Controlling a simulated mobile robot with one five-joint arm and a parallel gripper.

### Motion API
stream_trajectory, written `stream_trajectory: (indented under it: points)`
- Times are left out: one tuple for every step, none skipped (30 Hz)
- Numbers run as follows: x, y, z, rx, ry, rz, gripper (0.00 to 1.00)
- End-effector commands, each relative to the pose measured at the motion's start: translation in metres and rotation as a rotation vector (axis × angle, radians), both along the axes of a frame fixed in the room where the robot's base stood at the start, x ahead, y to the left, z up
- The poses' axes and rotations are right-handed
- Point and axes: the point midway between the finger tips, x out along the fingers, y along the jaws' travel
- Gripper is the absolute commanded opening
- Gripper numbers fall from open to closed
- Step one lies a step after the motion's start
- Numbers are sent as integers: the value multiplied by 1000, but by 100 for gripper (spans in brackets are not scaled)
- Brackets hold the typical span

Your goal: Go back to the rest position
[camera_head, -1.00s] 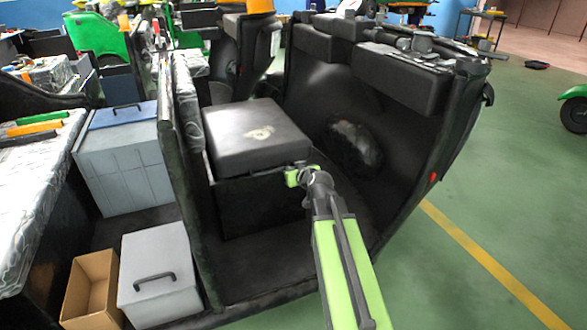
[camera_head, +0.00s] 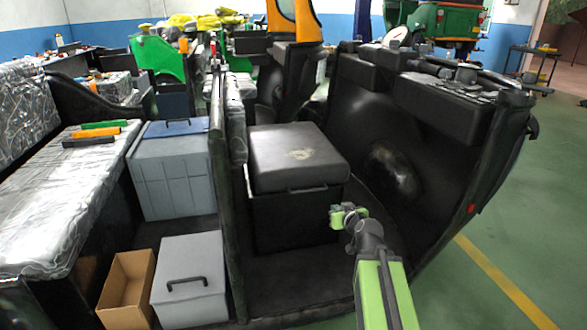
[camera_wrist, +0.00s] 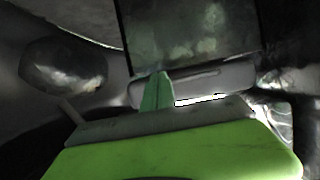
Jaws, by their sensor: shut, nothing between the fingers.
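My gripper (camera_head: 347,216) is at the end of my green and grey arm, over the floor area of the black rickshaw cabin. It is shut and empty. In the wrist view its green fingers (camera_wrist: 157,93) stand together in the middle. The driver's seat (camera_head: 298,158), a black box with a worn cushion top, is just beyond and to the left of my gripper. A thin handle bar (camera_head: 314,189) runs along the front edge of the cushion. In the head view my gripper is apart from this bar. The seat is down on its box.
The rickshaw's front panel (camera_head: 400,170) curves up on the right. A grey box (camera_head: 188,280), an open brown box (camera_head: 128,290) and a blue-lidded case (camera_head: 170,175) are on the left. Plastic-wrapped benches are at far left. Green floor (camera_head: 530,210) is clear on the right.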

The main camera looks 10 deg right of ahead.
Motion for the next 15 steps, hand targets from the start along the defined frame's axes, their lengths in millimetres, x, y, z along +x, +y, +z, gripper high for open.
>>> stream_trajectory:
  points:
    - [1,7,0,0,0,10,0]
    - [3,15,0,0,0,21,0]
    - [6,30,0,0,0,42,0]
    - [8,44,0,0,0,61,0]
    - [10,61,0,-6,2,85,0]
    - [11,85,-5,-29,19,127,0]
    - [9,103,-12,-46,50,164,0]
    - [5,120,-20,-57,90,199,0]
    - [-3,140,-34,-65,154,242,0]
    - [-11,153,-45,-70,208,272,0]
    - [-19,165,-56,-73,266,295,0]
    - [-33,177,-71,-75,350,318,0]
    - [-44,184,-82,-77,415,329,0]
    - [-55,189,-92,-77,483,333,0]
    - [-72,192,-105,-80,574,329,0]
